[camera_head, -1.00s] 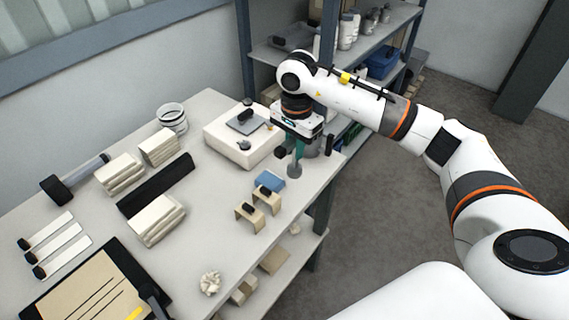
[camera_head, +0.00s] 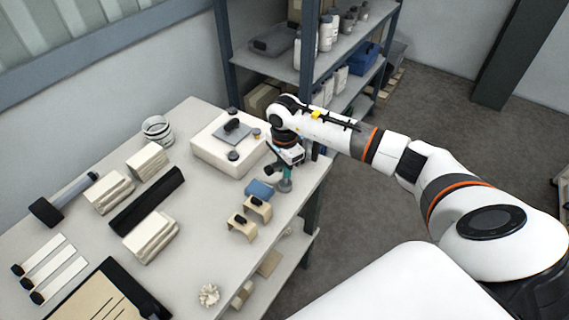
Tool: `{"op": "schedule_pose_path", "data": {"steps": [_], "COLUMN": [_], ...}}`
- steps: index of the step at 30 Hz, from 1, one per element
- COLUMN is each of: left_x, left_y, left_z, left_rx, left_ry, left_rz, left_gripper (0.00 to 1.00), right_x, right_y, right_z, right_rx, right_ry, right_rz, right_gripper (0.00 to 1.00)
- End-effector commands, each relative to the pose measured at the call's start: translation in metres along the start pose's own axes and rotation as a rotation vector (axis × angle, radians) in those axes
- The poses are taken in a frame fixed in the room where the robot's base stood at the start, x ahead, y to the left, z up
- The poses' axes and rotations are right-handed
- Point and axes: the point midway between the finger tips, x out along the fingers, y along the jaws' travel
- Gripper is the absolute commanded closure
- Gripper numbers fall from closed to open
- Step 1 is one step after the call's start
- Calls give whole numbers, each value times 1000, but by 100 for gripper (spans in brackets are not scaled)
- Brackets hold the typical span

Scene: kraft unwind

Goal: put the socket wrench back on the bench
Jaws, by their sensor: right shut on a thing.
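My right gripper (camera_head: 282,178) is over the right end of the bench (camera_head: 215,238), just beyond a small blue block. It is shut on a small dark and grey thing (camera_head: 285,186), which I take to be the socket wrench. The fingers and wrist hide most of it, so its shape is unclear. I cannot tell whether it touches the bench top. My left gripper is not in view.
Close to the gripper are the blue block (camera_head: 260,188), tan stands (camera_head: 241,229) and a white box (camera_head: 211,160). Several cream stacks (camera_head: 151,237) and a black bar (camera_head: 147,200) lie further left. A shelf rack (camera_head: 300,72) stands behind the bench.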

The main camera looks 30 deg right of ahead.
Motion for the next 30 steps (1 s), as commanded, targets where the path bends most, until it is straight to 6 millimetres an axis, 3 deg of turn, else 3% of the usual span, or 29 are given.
{"op": "schedule_pose_path", "data": {"steps": [9, 10, 14, 26, 30], "left_x": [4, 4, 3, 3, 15], "left_y": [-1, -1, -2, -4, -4], "left_z": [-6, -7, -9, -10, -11], "left_rx": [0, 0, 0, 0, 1], "left_ry": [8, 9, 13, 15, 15], "left_rz": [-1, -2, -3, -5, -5], "left_gripper": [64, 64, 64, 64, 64], "right_x": [3, 4, 2, -4, -27], "right_y": [1, 0, 0, 1, 2], "right_z": [0, 0, 0, 1, 1], "right_rx": [0, 0, 0, 0, 0], "right_ry": [-1, -1, -1, -1, -3], "right_rz": [3, 2, 1, 5, 8], "right_gripper": [100, 80, 60, 60, 60]}}
